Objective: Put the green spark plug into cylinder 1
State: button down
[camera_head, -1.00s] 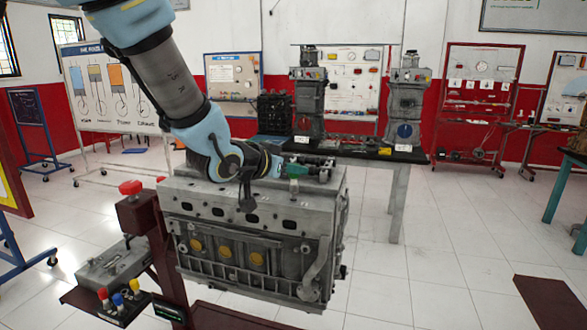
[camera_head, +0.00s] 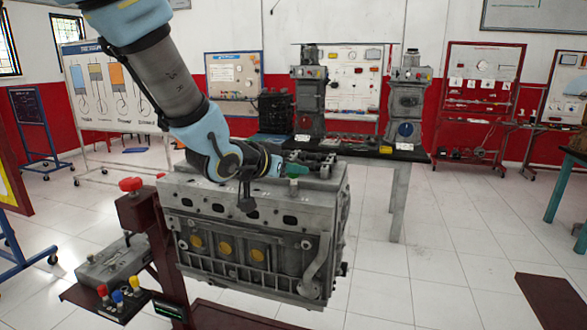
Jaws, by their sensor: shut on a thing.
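The green spark plug (camera_head: 296,170) is over the top of the grey engine block (camera_head: 245,208), near its right end. Its lower end is close to the block's top face, and I cannot tell whether it touches or sits in a hole. My gripper (camera_head: 290,165) is shut on the green spark plug. The fingers are small and partly hidden by the wrist and the plug. The cylinder openings on top are mostly hidden behind my arm, and I cannot make out which is cylinder 1.
The maroon engine stand (camera_head: 140,228) with a red knob (camera_head: 131,184) is at the left. Its tray holds red (camera_head: 103,291), blue (camera_head: 118,297) and yellow (camera_head: 134,283) plugs. A black-topped table (camera_head: 365,150) with other trainers stands behind.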

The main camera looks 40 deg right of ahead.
jog(key=shift+f+b, duration=0.3)
jog(key=shift+f, duration=0.05)
dwell(0.6)
jog(key=c, duration=0.6)
grip_release()
jog(key=b+v, duration=0.1)
jog(key=v, duration=1)
